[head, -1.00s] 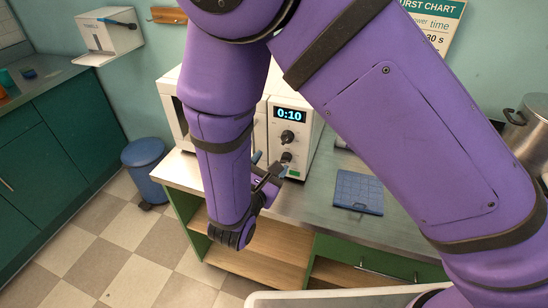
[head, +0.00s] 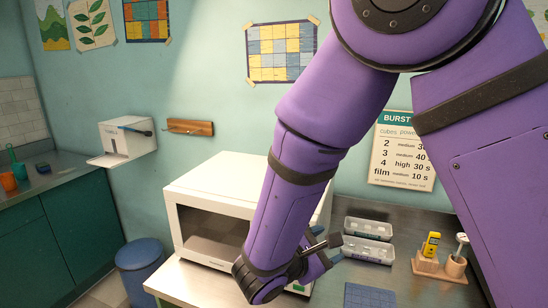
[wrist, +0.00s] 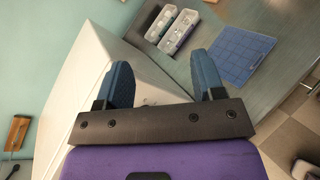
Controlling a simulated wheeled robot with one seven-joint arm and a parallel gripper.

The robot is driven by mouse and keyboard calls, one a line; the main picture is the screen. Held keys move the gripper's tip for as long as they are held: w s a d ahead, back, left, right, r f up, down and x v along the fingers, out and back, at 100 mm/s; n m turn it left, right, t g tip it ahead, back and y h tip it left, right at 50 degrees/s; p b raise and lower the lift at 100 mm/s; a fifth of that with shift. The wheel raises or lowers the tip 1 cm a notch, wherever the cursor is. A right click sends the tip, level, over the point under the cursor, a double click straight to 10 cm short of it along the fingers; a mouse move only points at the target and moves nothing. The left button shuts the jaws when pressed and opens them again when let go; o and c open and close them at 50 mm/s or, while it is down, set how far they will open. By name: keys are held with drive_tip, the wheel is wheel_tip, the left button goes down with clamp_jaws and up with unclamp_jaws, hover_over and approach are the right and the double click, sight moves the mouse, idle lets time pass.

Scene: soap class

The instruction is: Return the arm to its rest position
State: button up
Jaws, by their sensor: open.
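My purple arm hangs from the upper right of the head view, folded at the elbow, with its wrist in front of the white microwave (head: 205,215). My gripper (wrist: 163,75) shows in the wrist view with its two blue fingers apart and nothing between them. In the head view the gripper is mostly hidden behind my wrist, and only a little shows at its right. In the wrist view the microwave's pale casing (wrist: 90,75) lies below and left of the fingers; I cannot tell the exact gap.
A wooden holder (head: 440,265) with a yellow item stands at right. A blue bin (head: 142,270) stands on the floor at left. A wall dispenser (head: 127,142) hangs at left.

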drive_tip(key=s+d+r+m+g+y, duration=0.25)
drive_tip(key=d+r+m+g, duration=0.2)
drive_tip(key=d, duration=0.35)
drive_tip(key=s+d+r+m+g+y, duration=0.1)
drive_tip(key=s+d+r+m+g, duration=0.3)
drive_tip(key=d+r+m, duration=0.25)
drive_tip(key=s+d+r+m+t+y, duration=0.4)
drive_tip(key=s+r+m+y, duration=0.4)
drive_tip(key=s, duration=0.4)
drive_tip(key=shift+d+r+m, duration=0.3)
drive_tip(key=shift+d+m, duration=0.3)
